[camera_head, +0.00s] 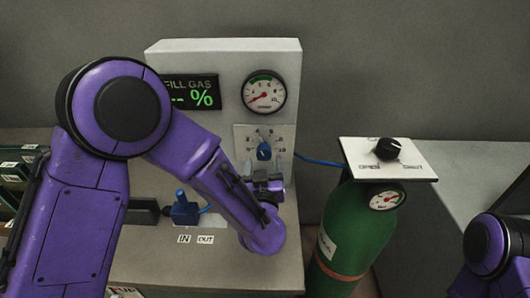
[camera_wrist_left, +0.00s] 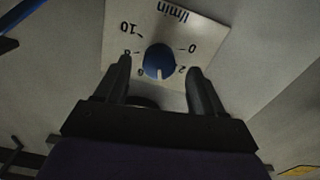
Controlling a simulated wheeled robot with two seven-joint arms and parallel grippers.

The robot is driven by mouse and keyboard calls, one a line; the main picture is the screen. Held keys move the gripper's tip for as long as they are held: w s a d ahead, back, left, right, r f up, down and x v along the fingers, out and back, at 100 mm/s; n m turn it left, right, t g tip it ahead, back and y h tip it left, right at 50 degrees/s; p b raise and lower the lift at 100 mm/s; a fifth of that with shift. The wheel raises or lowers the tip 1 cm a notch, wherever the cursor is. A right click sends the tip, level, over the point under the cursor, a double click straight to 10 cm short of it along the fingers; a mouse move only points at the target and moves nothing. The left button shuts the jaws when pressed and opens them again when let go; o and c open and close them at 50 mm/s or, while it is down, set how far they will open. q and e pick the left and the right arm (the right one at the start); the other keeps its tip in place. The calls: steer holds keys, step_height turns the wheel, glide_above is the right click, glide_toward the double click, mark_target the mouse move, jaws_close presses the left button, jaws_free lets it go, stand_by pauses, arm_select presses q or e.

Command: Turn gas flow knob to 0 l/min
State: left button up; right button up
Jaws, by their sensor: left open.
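The gas flow knob (camera_head: 264,152) is a small blue knob on a white dial plate (camera_head: 247,137), on the front of the white gas panel (camera_head: 222,60). In the left wrist view the blue knob (camera_wrist_left: 159,61) appears upside down, with 0, 2, 6, 8, 10 and l/min printed around it. My left gripper (camera_head: 264,178) is just below the knob in the head view. In the left wrist view its two fingers (camera_wrist_left: 161,75) are apart, on either side of the knob's lower edge, without visible contact. The right gripper is out of view.
A round pressure gauge (camera_head: 264,93) and a green FILL GAS display (camera_head: 192,92) sit above the knob. A blue valve (camera_head: 185,209) stands by the IN and OUT labels. A green gas cylinder (camera_head: 352,232) with a black knob (camera_head: 389,149) stands to the right.

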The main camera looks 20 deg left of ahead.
mark_target(265, 156)
arm_select(q)
steer(key=x, duration=0.4)
steer(key=shift+w+f+p, duration=0.1)
steer(key=shift+w+p, duration=0.05)
steer(key=shift+p, duration=0.2)
steer(key=c, duration=1)
steer(key=n+b, duration=0.2)
steer(key=n, duration=0.2)
steer(key=shift+f, duration=0.15)
steer(key=shift+c, duration=0.2)
steer(key=n+b, duration=0.3)
steer(key=n, duration=0.2)
steer(key=shift+d+b, duration=0.1)
steer(key=shift+b, duration=0.2)
steer(key=n+b, duration=0.4)
steer(key=n, duration=0.2)
steer(key=shift+r+n+b, duration=0.25)
steer(key=shift+n+b, duration=0.75)
steer(key=shift+n, duration=0.4)
steer(key=shift+r, duration=0.1)
